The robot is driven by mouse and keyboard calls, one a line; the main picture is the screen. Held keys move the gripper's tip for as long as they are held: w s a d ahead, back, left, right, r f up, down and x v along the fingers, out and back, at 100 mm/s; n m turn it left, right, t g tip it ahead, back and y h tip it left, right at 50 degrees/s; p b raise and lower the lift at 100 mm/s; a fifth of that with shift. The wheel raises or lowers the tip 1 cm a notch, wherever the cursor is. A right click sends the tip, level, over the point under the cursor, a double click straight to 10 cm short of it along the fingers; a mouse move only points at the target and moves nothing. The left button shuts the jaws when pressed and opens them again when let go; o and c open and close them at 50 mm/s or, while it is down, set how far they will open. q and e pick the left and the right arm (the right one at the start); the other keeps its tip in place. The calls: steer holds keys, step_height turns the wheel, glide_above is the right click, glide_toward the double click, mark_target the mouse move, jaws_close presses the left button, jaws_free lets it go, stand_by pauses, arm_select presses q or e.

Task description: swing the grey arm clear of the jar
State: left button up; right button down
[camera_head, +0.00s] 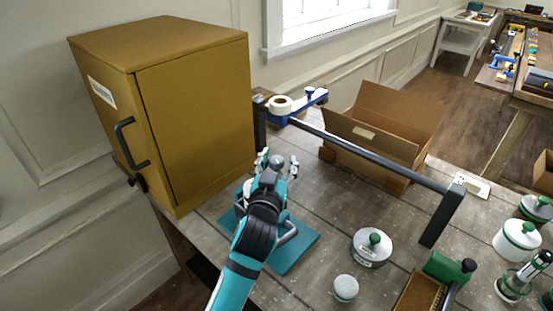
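A long grey arm (375,154) runs from a dark post beside the cabinet to a dark upright (441,216) on the right. A silver jar with a green knob (371,249) stands on the table in front of the arm, apart from it. My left gripper (278,163) is left of the jar, above a teal plate (295,252) with a grey curved piece. Its fingers look spread, and it appears apart from the grey arm. Part of the plate is hidden under my arm. My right gripper is not in view.
A tan cabinet (198,110) stands at the left. An open cardboard box (385,130) and a blue tool with a tape roll (281,105) lie behind the grey arm.

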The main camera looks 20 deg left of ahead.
mark_target(277, 160)
arm_select(q)
steer(key=shift+o, duration=0.3)
steer(key=shift+a+r, duration=0.2)
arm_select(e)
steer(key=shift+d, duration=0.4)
arm_select(q)
steer(key=shift+r, duration=0.2)
step_height(277, 160, up, 10)
steer(key=shift+f, duration=0.25)
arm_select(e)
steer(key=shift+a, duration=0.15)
